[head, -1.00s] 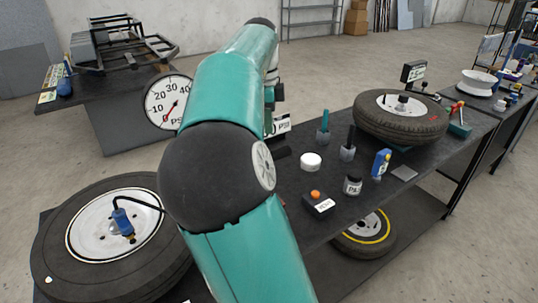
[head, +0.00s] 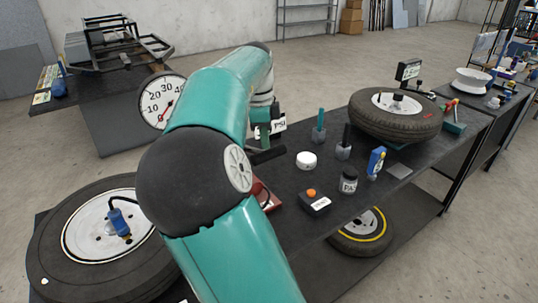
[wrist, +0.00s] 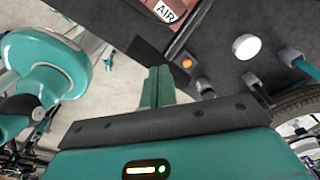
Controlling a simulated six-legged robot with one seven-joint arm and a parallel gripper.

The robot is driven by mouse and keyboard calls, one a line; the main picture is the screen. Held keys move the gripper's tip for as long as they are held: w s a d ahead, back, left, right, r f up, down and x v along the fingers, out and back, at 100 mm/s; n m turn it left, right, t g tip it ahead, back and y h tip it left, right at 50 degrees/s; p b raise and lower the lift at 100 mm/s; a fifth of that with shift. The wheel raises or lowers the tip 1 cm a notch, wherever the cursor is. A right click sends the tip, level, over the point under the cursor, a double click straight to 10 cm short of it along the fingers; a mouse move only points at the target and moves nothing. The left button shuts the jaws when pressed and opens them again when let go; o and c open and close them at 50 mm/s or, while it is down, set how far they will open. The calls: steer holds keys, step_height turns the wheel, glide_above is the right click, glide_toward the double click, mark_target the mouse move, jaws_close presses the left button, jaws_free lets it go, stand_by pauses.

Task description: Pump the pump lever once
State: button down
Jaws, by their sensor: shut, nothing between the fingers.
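A red box-like body (head: 268,195) shows partly behind my arm in the head view. In the wrist view a reddish block labelled AIR (wrist: 168,10) is at the top edge, cut off. I cannot tell for sure that either is the pump. A dark flat bar (head: 267,156) lies beside my gripper in the head view; it may be the pump lever. My gripper (wrist: 157,88) shows its teal fingers together and empty in the wrist view, above a dark shape.
A button box (head: 314,202) with an orange button, a white puck (head: 306,160), a jar (head: 348,181) and a blue device (head: 376,161) stand on the dark bench. A tyre (head: 396,115) lies at its far end. A large pressure gauge (head: 162,100) stands behind my arm.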

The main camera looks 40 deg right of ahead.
mark_target(265, 157)
steer(key=shift+f, duration=0.85)
steer(key=shift+f, duration=2.2)
steer(key=shift+w+a+r, duration=0.25)
steer(key=shift+w+a, duration=0.25)
steer(key=shift+a, duration=0.05)
steer(key=shift+w+a+r, duration=0.25)
steer(key=shift+w+a, duration=0.2)
steer(key=shift+a, duration=0.05)
